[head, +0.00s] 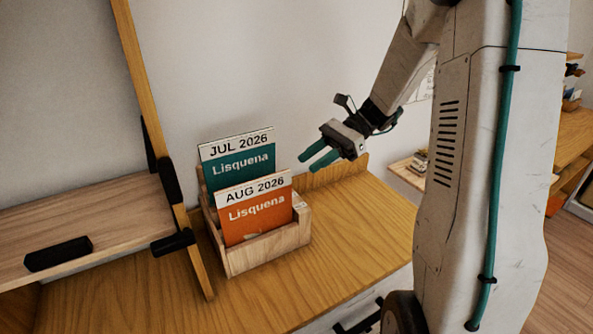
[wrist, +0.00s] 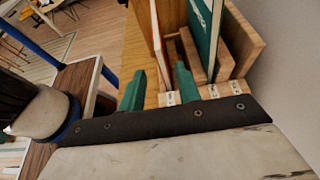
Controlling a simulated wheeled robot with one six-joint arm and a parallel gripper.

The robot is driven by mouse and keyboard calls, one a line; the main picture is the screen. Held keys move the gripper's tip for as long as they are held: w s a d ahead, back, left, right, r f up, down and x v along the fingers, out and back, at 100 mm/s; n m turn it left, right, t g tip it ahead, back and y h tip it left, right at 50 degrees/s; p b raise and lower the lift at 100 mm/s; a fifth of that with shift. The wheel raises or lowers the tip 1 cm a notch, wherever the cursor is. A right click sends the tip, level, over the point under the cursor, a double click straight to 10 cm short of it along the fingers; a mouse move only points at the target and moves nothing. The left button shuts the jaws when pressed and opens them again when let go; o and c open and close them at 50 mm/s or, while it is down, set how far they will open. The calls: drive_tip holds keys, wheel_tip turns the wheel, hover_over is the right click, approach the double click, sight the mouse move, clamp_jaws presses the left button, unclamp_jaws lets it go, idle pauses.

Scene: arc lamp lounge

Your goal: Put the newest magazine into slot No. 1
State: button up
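A wooden magazine rack (head: 268,252) stands on the wooden desk top. The orange magazine marked AUG 2026 (head: 258,218) stands upright at the rack's front, and the teal one marked JUL 2026 (head: 238,160) stands upright behind it. AUG 2026 is the later date. In the wrist view the teal magazine (wrist: 206,28) and a thin orange-edged one (wrist: 157,28) stand in the rack. Small labels (wrist: 170,98) line the rack's end; their numbers are too small to read. My gripper (head: 312,157) is open and empty, above and right of the rack; its teal fingers (wrist: 160,88) are apart.
A wooden upright post (head: 160,120) and a shelf (head: 90,225) with black fittings stand close left of the rack. A wall is right behind it. The desk top (head: 350,235) is clear to the right. Another small shelf (head: 408,175) shows further right.

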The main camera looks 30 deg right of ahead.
drive_tip(key=s+a+r+n+h, duration=0.2)
drive_tip(key=s+n+h, duration=0.4)
drive_tip(key=s+n, duration=0.3)
drive_tip(key=s+a+r+n+t+h, duration=0.1)
drive_tip(key=s+a+r+n+h, duration=0.2)
drive_tip(key=s, duration=1)
drive_tip(key=shift+a+r+n+h, duration=0.15)
drive_tip(key=shift+a+n+h, duration=1.05)
drive_tip(key=shift+n+h, duration=1.4)
drive_tip(key=shift+n+y, duration=0.4)
